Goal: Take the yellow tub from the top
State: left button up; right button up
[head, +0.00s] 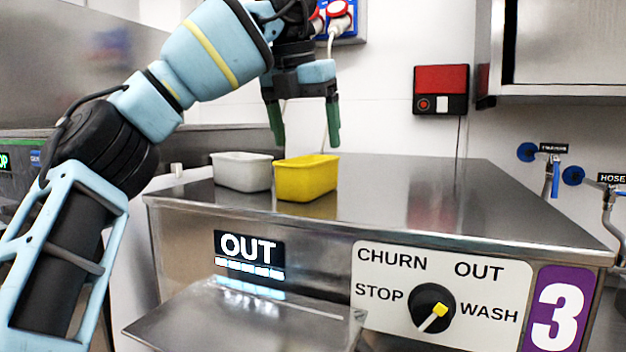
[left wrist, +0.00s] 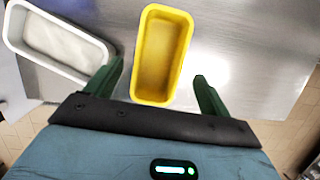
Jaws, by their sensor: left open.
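The yellow tub (head: 306,180) stands upright on the steel top (head: 420,205) of the machine. My left gripper (head: 305,122) is above it, pointing down, open and empty. Its green fingers are apart, with their tips a little above the tub's rim. In the left wrist view the yellow tub (left wrist: 162,58) lies ahead of and between the open fingers (left wrist: 158,82), and it looks empty inside. My right gripper is in neither view.
A white tub (head: 242,172) with pale contents stands close beside the yellow tub, on its left. The machine's front has a dial (head: 432,307) and a steel chute (head: 245,318). The top is clear to the right. A red and black box (head: 441,90) hangs on the wall.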

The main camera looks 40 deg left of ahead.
aim_at(310, 172)
pick_arm(q)
jog(key=shift+x, duration=3.9)
jog(key=shift+s, duration=0.1)
jog(key=shift+a, duration=0.1)
jog(key=c, duration=0.9)
jog(key=shift+r, duration=1.85)
jog(key=s+d, duration=0.2)
jog(key=s, duration=0.2)
jog(key=s+d+r, duration=0.1)
jog(key=s+d, duration=0.2)
jog(key=s, duration=0.2)
jog(key=s+d, duration=0.2)
jog(key=s, duration=0.3)
jog(key=shift+s+d+r, duration=0.1)
jog(key=shift+d+r, duration=0.05)
jog(key=shift+d, duration=0.1)
